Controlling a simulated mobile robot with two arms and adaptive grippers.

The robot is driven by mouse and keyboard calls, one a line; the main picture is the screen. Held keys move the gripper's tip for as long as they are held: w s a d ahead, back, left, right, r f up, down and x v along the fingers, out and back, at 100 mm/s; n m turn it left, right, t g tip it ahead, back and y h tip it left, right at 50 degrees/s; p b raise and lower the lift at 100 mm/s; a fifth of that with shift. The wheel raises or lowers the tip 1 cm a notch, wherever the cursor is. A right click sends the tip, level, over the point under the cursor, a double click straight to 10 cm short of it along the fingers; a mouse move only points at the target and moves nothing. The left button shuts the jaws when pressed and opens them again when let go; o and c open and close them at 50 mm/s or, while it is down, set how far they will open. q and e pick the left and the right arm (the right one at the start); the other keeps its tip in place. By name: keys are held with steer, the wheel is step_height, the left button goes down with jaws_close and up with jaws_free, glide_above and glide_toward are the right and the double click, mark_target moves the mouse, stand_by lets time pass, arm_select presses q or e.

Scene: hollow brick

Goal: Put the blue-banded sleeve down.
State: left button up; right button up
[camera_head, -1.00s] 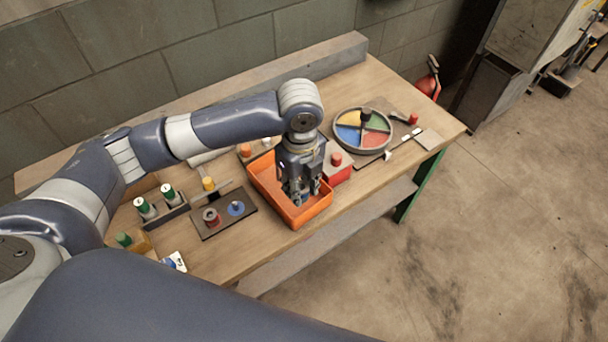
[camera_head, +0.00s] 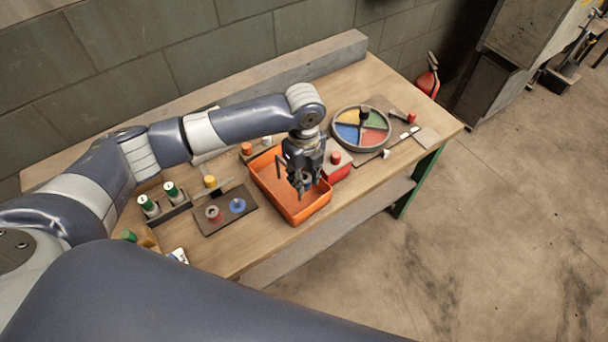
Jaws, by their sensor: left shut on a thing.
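My left gripper (camera_head: 301,188) points down over the open orange tray (camera_head: 318,207), its fingers within the tray's outline. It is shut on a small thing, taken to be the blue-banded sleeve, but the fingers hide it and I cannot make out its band. Whether it touches the tray floor is unclear. The visible part of the tray floor looks bare. My right gripper is out of view.
Left of the tray lies a dark plate (camera_head: 225,222) with a red and a blue-based piece. A four-coloured round dish (camera_head: 361,149) sits farther right.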

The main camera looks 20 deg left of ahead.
arm_select(q)
steer(key=shift+f, duration=0.55)
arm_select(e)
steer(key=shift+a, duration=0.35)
arm_select(q)
steer(key=o, duration=1.1)
steer(key=shift+o, duration=0.2)
steer(key=shift+r, duration=0.15)
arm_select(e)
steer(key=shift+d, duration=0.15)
arm_select(q)
step_height(320, 180, up, 13)
steer(key=b, duration=0.2)
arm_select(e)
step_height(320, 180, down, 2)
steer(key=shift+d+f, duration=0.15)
